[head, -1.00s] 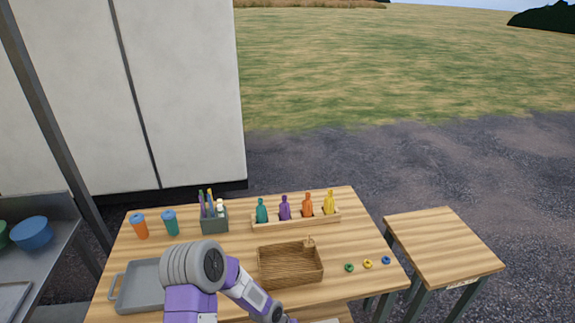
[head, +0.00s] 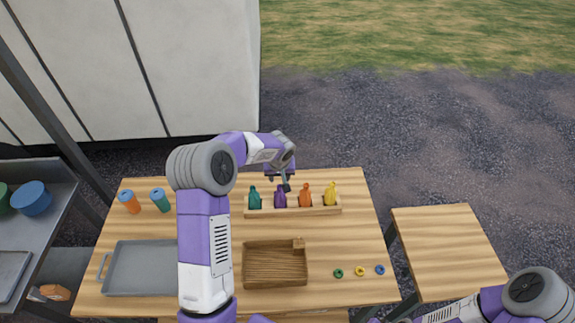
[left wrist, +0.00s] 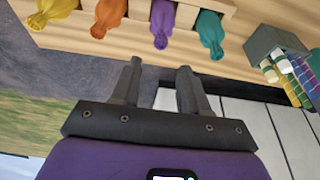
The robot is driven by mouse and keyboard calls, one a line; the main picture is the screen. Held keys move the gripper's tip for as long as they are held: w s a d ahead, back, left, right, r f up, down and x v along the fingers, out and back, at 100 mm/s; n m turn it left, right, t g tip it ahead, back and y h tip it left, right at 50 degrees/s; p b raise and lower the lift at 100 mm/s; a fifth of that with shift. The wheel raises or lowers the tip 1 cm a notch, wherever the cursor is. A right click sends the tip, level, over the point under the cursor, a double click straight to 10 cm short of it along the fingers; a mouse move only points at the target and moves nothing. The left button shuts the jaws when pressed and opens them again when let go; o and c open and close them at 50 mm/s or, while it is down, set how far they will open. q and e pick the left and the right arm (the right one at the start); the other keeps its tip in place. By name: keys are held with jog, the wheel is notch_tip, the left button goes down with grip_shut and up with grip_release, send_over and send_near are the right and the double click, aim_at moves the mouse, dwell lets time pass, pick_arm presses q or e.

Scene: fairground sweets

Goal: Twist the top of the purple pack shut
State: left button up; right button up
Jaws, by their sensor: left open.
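The purple pack (head: 280,199) stands in a wooden rack (head: 318,211) at the back of the table, between a teal pack (head: 254,199) and an orange pack (head: 305,197). A yellow pack (head: 330,195) stands at the right end. My left gripper (head: 287,186) is open just above the purple pack and covers part of it. In the left wrist view the purple pack (left wrist: 161,20) lies beyond the open, empty fingers (left wrist: 160,66), not between them. My right arm shows at the bottom right, its gripper out of view.
A wooden basket (head: 275,285) and a grey tray (head: 140,267) lie nearer on the table. An orange cup (head: 129,202) and a teal cup (head: 160,200) stand back left. Small rings (head: 360,271) lie at the right. The holder with bottles (left wrist: 275,50) shows in the left wrist view.

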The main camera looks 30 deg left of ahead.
aim_at(279, 187)
pick_arm(q)
jog(key=b+x, duration=0.1)
jog(key=x, duration=0.2)
jog(key=b+x, duration=0.2)
jog(key=x, duration=0.2)
jog(key=shift+s, duration=0.25)
jog(key=shift+b+x, duration=0.95)
jog(key=shift+w, duration=0.15)
jog(key=shift+c, duration=0.3)
jog(key=c, duration=0.6)
